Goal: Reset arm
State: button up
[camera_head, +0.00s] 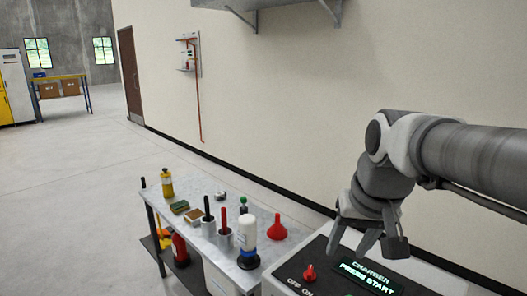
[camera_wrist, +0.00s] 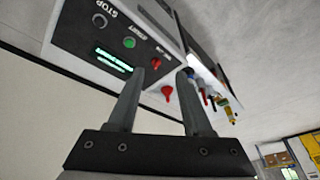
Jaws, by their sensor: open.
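My gripper (camera_head: 366,244) is at the right in the head view, fingers pointing down, above the charger box (camera_head: 335,285). In the wrist view my gripper (camera_wrist: 161,80) has its two fingers apart with nothing held between them. The charger has a lit display (camera_head: 366,277) reading "CHARGER PRESS START" and a red OFF/ON knob (camera_head: 310,272). In the wrist view the display (camera_wrist: 113,60), a green button (camera_wrist: 129,42), a stop button (camera_wrist: 99,20) and the red knob (camera_wrist: 155,63) show beyond the fingers. My arm reaches in from the right edge.
A metal table (camera_head: 201,245) beside the charger carries a red funnel (camera_head: 277,229), a white bottle (camera_head: 247,238), a yellow bottle (camera_head: 167,186) and tool cups. A thin copper-coloured tube (camera_head: 198,100) hangs on the wall. A shelf (camera_head: 265,4) is overhead. Open floor lies left.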

jog(key=s+f+n+t, duration=0.1)
jog(key=s+f, duration=0.3)
jog(key=s, duration=0.7)
jog(key=shift+a+f+t+h, duration=0.15)
jog(key=shift+t+h, duration=0.15)
dwell(0.4)
